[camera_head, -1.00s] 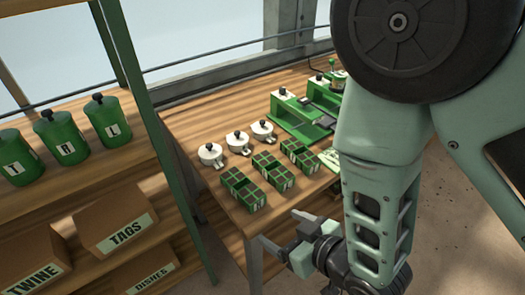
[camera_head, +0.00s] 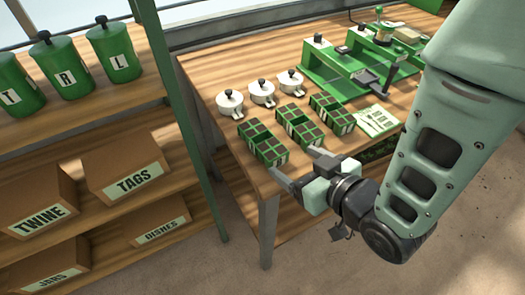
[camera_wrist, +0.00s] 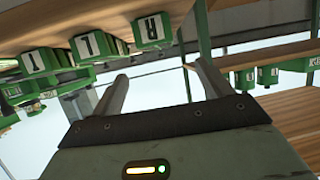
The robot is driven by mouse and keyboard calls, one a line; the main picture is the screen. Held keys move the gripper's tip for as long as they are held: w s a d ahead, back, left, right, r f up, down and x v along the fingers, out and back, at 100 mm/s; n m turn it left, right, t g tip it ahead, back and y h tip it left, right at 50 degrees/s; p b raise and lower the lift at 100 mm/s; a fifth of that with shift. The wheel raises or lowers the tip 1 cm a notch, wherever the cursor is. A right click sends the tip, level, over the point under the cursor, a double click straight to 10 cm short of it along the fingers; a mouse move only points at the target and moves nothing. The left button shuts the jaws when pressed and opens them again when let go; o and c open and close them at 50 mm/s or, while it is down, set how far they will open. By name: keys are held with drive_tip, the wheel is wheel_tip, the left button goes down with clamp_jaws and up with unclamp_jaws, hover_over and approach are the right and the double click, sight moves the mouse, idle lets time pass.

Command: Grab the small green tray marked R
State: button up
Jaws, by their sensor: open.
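Three small green trays with gridded tops stand in a row on the wooden table. The tray marked R (camera_wrist: 152,30) shows upside down in the wrist view, as that view is inverted. It appears to be the leftmost tray (camera_head: 263,145) in the head view, where its label is hidden. The other trays are the middle one (camera_head: 298,127), marked T in the wrist view (camera_wrist: 86,46), and the right one (camera_head: 331,114), apparently marked L. My gripper (camera_head: 295,164) is open and empty at the table's front edge, its fingers (camera_wrist: 160,80) pointing towards the trays, apart from the R tray.
White lidded pots (camera_head: 262,92) stand behind the trays. A green seeder machine (camera_head: 340,75) and a pale card (camera_head: 377,120) are to the right. A shelf post (camera_head: 181,120) rises left of the table; the shelf holds green canisters (camera_head: 115,52) and labelled boxes.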

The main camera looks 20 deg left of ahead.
sight(269, 144)
drive_tip(key=b+x, duration=0.1)
drive_tip(key=x, duration=0.6)
drive_tip(key=shift+w+a, duration=0.2)
drive_tip(key=shift+a, duration=0.15)
drive_tip(key=shift+x, duration=2.75)
drive_tip(key=shift+w+d, duration=0.15)
drive_tip(key=shift+d, duration=0.05)
drive_tip(key=shift+c, duration=0.4)
drive_tip(key=c, duration=1.1)
